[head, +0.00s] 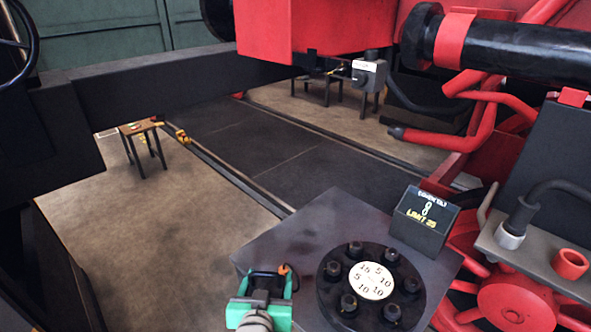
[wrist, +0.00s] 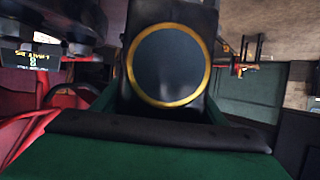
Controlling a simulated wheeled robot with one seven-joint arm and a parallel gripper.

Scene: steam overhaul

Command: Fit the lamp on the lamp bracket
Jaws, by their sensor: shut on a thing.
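My gripper (head: 262,302) has green fingers and is at the bottom of the head view, just left of the black bolted disc. It is shut on a black lamp (head: 266,281), of which only a small dark part shows there. In the wrist view the lamp's dark round lens with a brass-coloured ring (wrist: 167,65) faces the camera, above a green finger (wrist: 140,158) with a black pad. Whether the lamp touches the grey surface below is unclear. I cannot pick out the lamp bracket with certainty in either view.
A grey-topped stand (head: 290,238) carries a black bolted disc (head: 335,308) with a white numbered plate and a dark sign block (head: 424,218). Red engine parts and pipes (head: 487,120) crowd the right. A red beam (head: 290,28) hangs above.

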